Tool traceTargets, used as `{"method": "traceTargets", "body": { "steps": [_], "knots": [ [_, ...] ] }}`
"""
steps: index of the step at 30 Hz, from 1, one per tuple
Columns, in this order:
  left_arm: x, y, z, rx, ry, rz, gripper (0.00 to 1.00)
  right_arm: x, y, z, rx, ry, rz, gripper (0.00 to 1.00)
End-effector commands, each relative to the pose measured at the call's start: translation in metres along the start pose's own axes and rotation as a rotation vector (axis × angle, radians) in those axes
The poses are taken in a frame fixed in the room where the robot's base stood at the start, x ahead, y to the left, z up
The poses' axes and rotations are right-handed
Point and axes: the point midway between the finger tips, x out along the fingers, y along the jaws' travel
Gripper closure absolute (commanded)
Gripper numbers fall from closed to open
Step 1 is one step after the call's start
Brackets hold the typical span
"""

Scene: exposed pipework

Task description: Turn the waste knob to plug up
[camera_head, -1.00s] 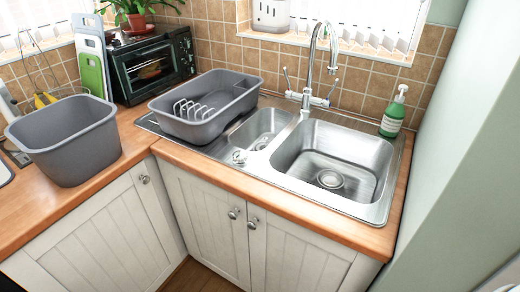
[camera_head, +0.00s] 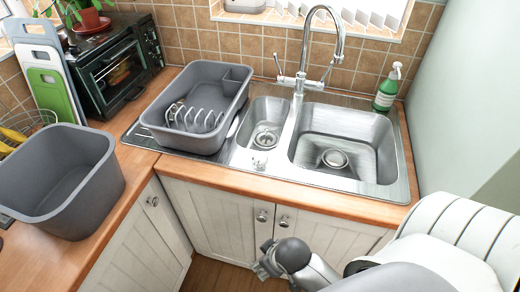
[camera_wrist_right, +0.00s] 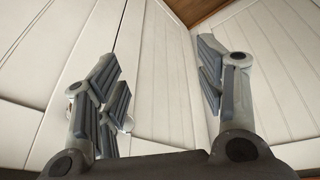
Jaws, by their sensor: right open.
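The steel double sink (camera_head: 380,185) is set in the wooden counter. A small waste knob (camera_head: 260,163) stands on the sink's front ledge, just in front of the small bowl. Its exact turn is too small to tell. The small bowl has a drain (camera_head: 265,138), and the large bowl has another drain (camera_head: 335,160). My right gripper (camera_head: 264,264) is low in front of the cabinet doors, below the counter edge and apart from the knob. In the right wrist view, my right gripper (camera_wrist_right: 165,85) is open and empty, facing the white door panels. My left gripper is not in view.
A grey dish rack (camera_head: 205,105) sits on the drainboard left of the small bowl. A tall tap (camera_head: 300,85) rises behind the bowls. A green soap bottle (camera_head: 386,90) stands at back right. A grey tub (camera_head: 60,180) is on the left counter. The wall closes off the right.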

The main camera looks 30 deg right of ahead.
Motion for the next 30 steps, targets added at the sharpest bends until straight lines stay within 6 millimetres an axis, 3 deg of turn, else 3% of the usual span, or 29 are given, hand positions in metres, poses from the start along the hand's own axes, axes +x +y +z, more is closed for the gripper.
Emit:
{"method": "traceTargets", "body": {
  "steps": [1, 4, 6, 12, 17, 21, 24, 27, 30],
  "knots": [
    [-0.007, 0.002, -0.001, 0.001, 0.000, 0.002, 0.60, -0.025, 0.004, -0.013, 0.002, 0.027, 0.008, 0.37],
    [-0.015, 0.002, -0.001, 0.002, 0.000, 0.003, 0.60, -0.064, 0.013, -0.042, 0.006, 0.100, 0.039, 0.37],
    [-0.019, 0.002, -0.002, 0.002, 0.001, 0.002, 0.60, -0.094, 0.025, -0.082, 0.009, 0.223, 0.088, 0.37],
    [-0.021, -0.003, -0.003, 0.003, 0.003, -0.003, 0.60, -0.144, 0.046, -0.196, -0.019, 0.635, 0.211, 0.37],
    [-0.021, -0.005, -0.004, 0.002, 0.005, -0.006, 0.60, -0.194, 0.043, -0.277, -0.107, 0.978, 0.257, 0.37],
    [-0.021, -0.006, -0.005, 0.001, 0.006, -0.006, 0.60, -0.247, 0.018, -0.334, -0.257, 1.285, 0.251, 0.37],
    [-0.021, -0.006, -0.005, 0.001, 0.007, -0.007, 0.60, -0.282, -0.011, -0.360, -0.405, 1.478, 0.216, 0.37],
    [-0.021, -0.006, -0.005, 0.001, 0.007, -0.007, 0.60, -0.309, -0.045, -0.373, -0.588, 1.636, 0.157, 0.37],
    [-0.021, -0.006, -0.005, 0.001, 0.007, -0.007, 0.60, -0.324, -0.079, -0.375, -0.804, 1.746, 0.080, 0.37]
  ]
}}
